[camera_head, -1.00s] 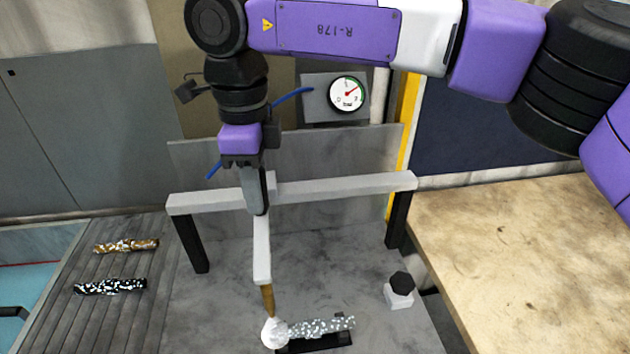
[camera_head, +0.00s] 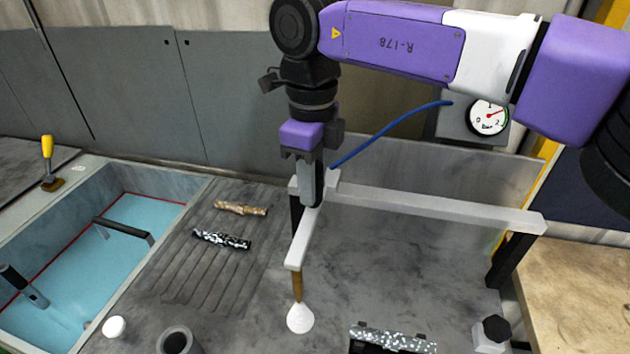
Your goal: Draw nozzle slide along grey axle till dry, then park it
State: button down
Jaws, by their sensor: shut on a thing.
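My gripper (camera_head: 311,198) is shut on the nozzle slide, near the left end of the pale rail (camera_head: 430,209). The slide's white arm (camera_head: 302,240) reaches forward and carries a brass nozzle (camera_head: 298,286) pointing down. A white puff (camera_head: 300,318) shows at the nozzle tip. The grey axle (camera_head: 392,341) lies in a black cradle at the bottom edge, partly cut off. White spots cover its visible length. The nozzle and puff are left of the axle, apart from it.
A brown axle (camera_head: 240,208) and a black spotted axle (camera_head: 222,239) lie on a ribbed board (camera_head: 190,270). A blue tank (camera_head: 120,250) is at left. A gauge (camera_head: 488,117) stands behind the rail. A black knob (camera_head: 494,328) is at right; a grey cup (camera_head: 177,341) is in front.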

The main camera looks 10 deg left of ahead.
jog(key=c, duration=1.1)
grip_release()
jog(key=shift+a, duration=0.45)
jog(key=shift+d, duration=0.15)
jog(key=shift+r+b, duration=0.7)
jog(key=shift+r, duration=3.25)
